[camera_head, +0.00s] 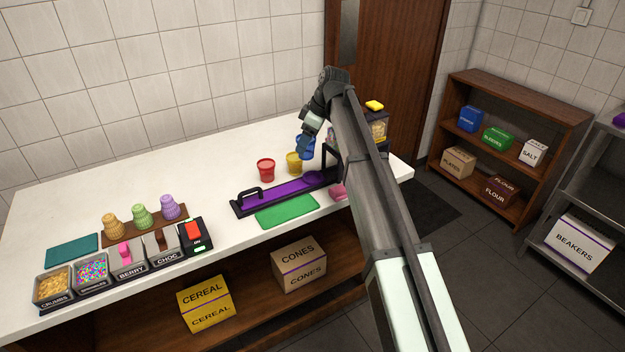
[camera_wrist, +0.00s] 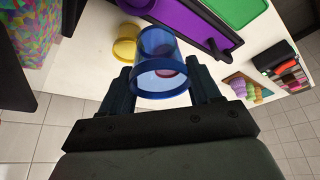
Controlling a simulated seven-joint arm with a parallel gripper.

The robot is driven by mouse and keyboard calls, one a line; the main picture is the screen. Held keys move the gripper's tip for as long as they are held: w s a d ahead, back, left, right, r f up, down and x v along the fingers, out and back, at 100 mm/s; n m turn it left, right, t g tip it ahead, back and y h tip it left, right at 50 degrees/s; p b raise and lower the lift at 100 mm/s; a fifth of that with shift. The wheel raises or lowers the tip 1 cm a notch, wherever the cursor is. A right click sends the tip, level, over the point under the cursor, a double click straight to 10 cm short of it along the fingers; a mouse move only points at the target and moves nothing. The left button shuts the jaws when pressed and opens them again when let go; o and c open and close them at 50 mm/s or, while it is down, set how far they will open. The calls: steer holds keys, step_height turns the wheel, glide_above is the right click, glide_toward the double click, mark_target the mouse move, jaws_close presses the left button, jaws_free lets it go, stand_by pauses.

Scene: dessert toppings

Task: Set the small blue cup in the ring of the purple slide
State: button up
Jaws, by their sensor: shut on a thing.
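My gripper (camera_head: 306,140) is above the white counter, behind the right part of the purple slide. It is shut on the small blue cup (camera_head: 305,148). In the wrist view the translucent blue cup (camera_wrist: 160,65) sits between the two dark fingers (camera_wrist: 163,92). The purple slide (camera_head: 285,189) lies in a black frame with a handle at its left end. It also shows in the wrist view (camera_wrist: 190,22), beyond the cup.
A red cup (camera_head: 266,169) and a yellow cup (camera_head: 294,163) stand behind the slide. A green mat (camera_head: 287,210) lies in front of it. Topping bins, cones and a red-switched box (camera_head: 194,237) fill the left front. The back left counter is clear.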

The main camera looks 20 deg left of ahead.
steer(key=shift+w+d+m+t, duration=0.15)
steer(key=shift+d+m+t, duration=0.4)
steer(key=shift+m, duration=0.65)
steer(key=shift+w+d+m, duration=0.15)
steer(key=shift+w+m, duration=0.15)
steer(key=shift+m, duration=0.4)
steer(key=shift+w+d+m+t+h, duration=0.1)
steer(key=shift+w+m+t+h, duration=0.2)
steer(key=shift+m, duration=0.3)
steer(key=shift+w+m+t+h, duration=0.1)
steer(key=shift+w+m+t, duration=0.1)
steer(key=shift+m+t, duration=0.3)
steer(key=m, duration=0.2)
steer(key=shift+w+m+h, duration=0.25)
steer(key=shift+m+h, duration=0.05)
steer(key=shift+f, duration=4.9)
steer(key=shift+f, duration=0.1)
steer(key=o, duration=1)
